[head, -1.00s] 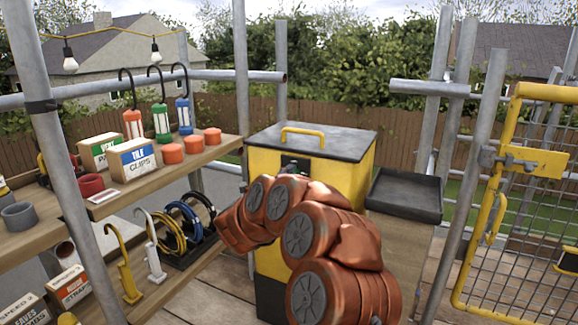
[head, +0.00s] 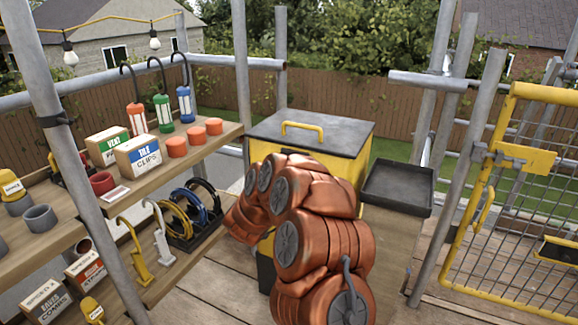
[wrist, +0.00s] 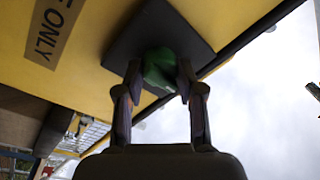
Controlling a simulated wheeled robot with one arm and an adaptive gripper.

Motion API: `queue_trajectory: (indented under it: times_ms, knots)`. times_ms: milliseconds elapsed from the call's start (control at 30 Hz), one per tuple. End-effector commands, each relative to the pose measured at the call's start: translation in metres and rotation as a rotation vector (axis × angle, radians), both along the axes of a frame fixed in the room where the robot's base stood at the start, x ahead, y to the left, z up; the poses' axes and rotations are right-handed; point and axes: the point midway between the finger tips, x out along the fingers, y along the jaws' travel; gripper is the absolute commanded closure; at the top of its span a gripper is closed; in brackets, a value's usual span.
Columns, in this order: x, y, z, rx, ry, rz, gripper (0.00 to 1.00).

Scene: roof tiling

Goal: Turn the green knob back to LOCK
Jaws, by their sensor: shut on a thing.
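The green knob (wrist: 160,68) sits on a dark square plate (wrist: 125,47) on the yellow box face in the wrist view. My gripper (wrist: 158,80) is shut on the knob, one finger on each side of it. Any LOCK mark and the knob's pointer cannot be made out. In the head view the yellow box (head: 345,172) with its grey lid (head: 340,130) stands behind my copper-coloured arm. The arm hides most of its front, the knob and my gripper.
A black tray (head: 398,190) stands right of the box. A yellow mesh gate (head: 520,220) is at the right. Shelves at the left hold boxes, orange caps and hooked lamps (head: 162,112). Scaffold poles (head: 243,70) stand close around.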

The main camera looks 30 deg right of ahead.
Motion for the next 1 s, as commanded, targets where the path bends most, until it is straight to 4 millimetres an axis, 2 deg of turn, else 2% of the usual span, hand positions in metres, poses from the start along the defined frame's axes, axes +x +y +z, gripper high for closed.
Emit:
queue_trajectory:
  times_ms: [533, 567, 800, 1000]
  knots:
    - [-0.0013, -0.0019, -0.0008, -0.01, 0.019, -0.005, 0.97]
    - [-0.0012, -0.0019, -0.0008, -0.009, 0.02, -0.004, 0.6]
    - [-0.0004, -0.0002, -0.0006, -0.01, 0.02, -0.001, 0.37]
    - [-0.0001, 0.0004, -0.0003, -0.011, 0.019, 0.0, 0.37]
